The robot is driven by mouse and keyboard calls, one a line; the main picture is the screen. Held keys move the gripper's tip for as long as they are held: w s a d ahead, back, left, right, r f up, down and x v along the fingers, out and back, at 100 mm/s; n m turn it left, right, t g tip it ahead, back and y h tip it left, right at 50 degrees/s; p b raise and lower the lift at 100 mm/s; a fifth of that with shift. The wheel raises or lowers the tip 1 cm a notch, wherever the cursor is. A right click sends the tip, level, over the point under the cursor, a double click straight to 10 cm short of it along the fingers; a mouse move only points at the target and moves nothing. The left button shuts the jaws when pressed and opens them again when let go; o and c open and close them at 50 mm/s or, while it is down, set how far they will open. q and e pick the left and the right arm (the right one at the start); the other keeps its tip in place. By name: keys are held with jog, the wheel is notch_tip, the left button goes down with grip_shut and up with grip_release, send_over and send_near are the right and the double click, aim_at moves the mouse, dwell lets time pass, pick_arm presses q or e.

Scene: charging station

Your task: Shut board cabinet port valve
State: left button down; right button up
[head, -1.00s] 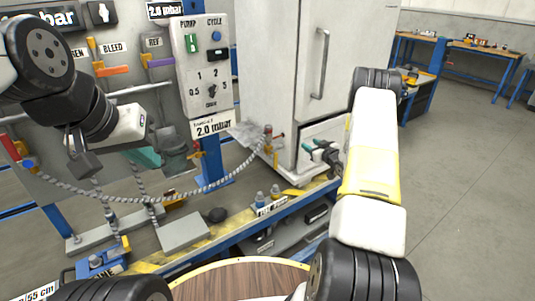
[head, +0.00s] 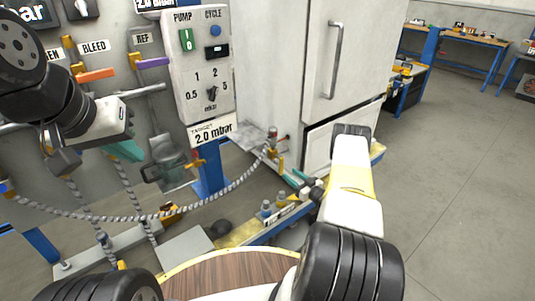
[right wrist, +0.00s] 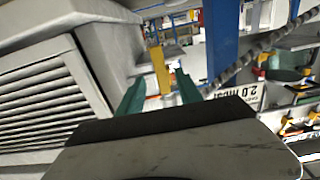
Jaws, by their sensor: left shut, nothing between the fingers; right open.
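The cabinet (head: 285,75) is the white upright box with a long handle. On its left side the hose ends at a port fitting (head: 270,141), with a yellow valve lever (head: 281,162) hanging just below. In the right wrist view a yellow lever (right wrist: 160,68) stands upright between the two teal fingers. My right gripper (head: 301,178) is open, just right of and below the lever in the head view; its body is mostly hidden behind my forearm. Contact with the lever cannot be told. My left gripper (head: 128,151) is shut and empty before the board at left.
The grey hose (head: 180,215) sags across the front of the board. Small bottles (head: 266,208) stand on the bench below. A vented panel (right wrist: 40,95) is close at left in the right wrist view.

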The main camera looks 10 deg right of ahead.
aim_at(282, 168)
jog(key=x, duration=0.7)
jog(key=shift+w+a, duration=0.2)
grip_shut()
dwell(1.2)
